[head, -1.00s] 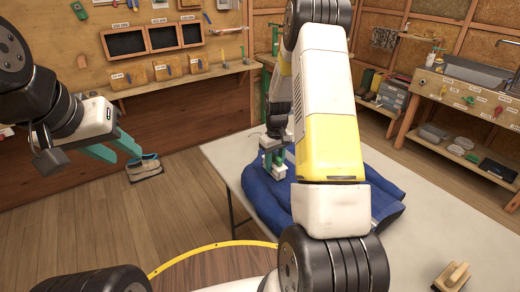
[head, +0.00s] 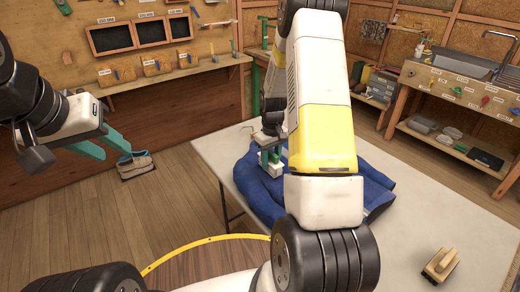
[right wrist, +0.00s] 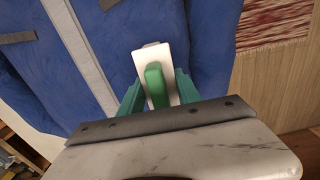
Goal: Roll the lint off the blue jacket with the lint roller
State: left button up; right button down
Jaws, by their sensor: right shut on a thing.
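The blue jacket (head: 376,188) lies spread on the table, partly hidden behind my right arm. In the right wrist view the jacket (right wrist: 40,80) shows a pale grey front strip and a dark grey patch. My right gripper (head: 270,166) is over the jacket's left part in the head view. It is shut on a white tool with a green handle, apparently the lint roller (right wrist: 155,85), against or just above the cloth; contact is unclear. I cannot make out lint. My left gripper (head: 117,155) is open and empty, left of the table.
The pale table (head: 400,250) has free room at the front right, where a wooden-handled brush (head: 440,264) lies. A workbench with a sink (head: 470,95) is at the back right.

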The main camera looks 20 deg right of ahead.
jog(key=shift+w+a, duration=0.5)
jog(key=shift+w, duration=0.95)
jog(key=shift+w+a, duration=0.55)
jog(key=shift+w, duration=0.95)
jog(key=shift+w+a, duration=0.5)
jog(key=shift+w, duration=0.95)
